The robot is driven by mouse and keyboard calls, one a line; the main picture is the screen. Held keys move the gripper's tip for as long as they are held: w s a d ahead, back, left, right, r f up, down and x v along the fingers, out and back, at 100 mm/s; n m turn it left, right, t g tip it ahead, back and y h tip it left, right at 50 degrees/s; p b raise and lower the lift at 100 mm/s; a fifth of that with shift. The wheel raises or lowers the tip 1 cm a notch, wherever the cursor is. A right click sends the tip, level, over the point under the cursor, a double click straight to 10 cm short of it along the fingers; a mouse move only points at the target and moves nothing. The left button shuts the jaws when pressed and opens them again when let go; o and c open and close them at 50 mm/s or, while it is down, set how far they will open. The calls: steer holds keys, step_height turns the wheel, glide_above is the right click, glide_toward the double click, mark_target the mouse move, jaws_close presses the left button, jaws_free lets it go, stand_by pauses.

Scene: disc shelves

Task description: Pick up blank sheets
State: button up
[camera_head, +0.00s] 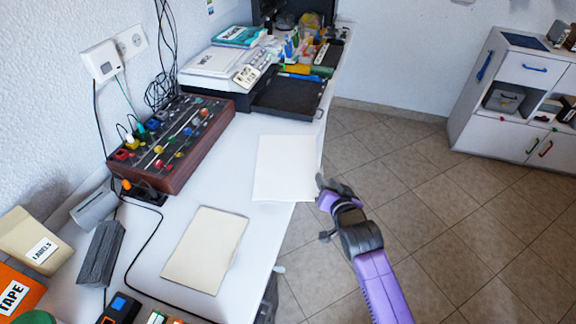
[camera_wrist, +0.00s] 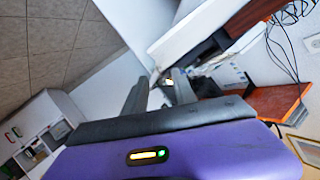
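A white blank sheet or thin stack (camera_head: 284,168) lies flat on the white table, its right side at the table's front edge. A cream sheet-like item (camera_head: 206,249) lies nearer on the table; I cannot tell whether it is paper or an envelope. My gripper (camera_head: 324,188) is just off the table edge, beside the white sheet's lower right corner. In the wrist view the two dark fingers (camera_wrist: 161,92) stand apart with a gap between them, and I see no sheet held. Whether a finger touches the sheet is unclear.
A brown control panel with knobs (camera_head: 172,143) stands against the wall. Behind the sheet are a black tray (camera_head: 289,97) and a white printer-like device (camera_head: 216,66). Boxes and a tape package (camera_head: 14,297) crowd the near left. The tiled floor (camera_head: 400,180) right of the table is clear.

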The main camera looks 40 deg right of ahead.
steer(key=shift+x, duration=2.3)
steer(key=shift+d, duration=0.1)
jaws_close()
steer(key=shift+f, duration=0.1)
